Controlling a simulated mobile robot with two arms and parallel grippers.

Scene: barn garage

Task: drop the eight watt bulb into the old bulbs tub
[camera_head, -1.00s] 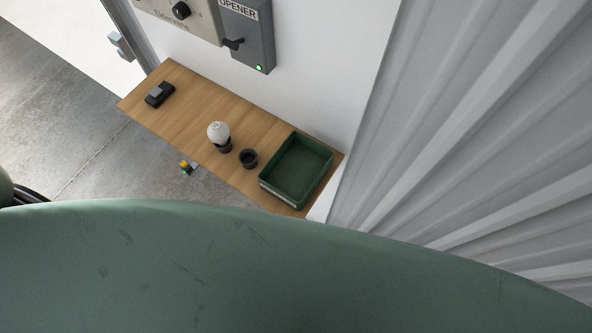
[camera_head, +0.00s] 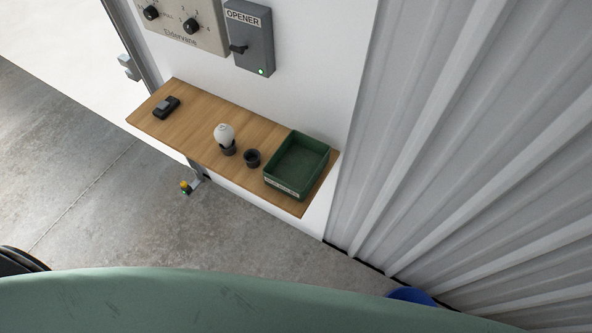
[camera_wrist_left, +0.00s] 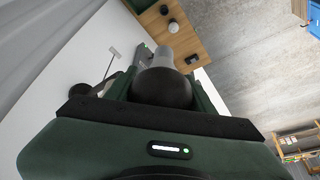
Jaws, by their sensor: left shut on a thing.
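In the head view a white bulb (camera_head: 224,132) stands upright in a dark holder (camera_head: 229,149) on the wooden shelf. To its right is a dark, empty-looking cup (camera_head: 252,158), then a green open tub (camera_head: 271,183) with a pale label too small to read. No wattage can be read. In the left wrist view my left gripper (camera_wrist_left: 162,90) is shut on a dark rounded thing (camera_wrist_left: 163,87), away from the shelf; I cannot tell if it is a bulb. The white bulb also shows there (camera_wrist_left: 173,27). My right gripper is not in view.
The wooden shelf (camera_head: 190,127) runs along the white wall, with a small black device (camera_head: 166,107) at its left end. The opener box (camera_head: 250,50) and a dial panel (camera_head: 185,25) hang above. Ribbed metal wall (camera_head: 450,130) stands right of the shelf. Floor in front is open.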

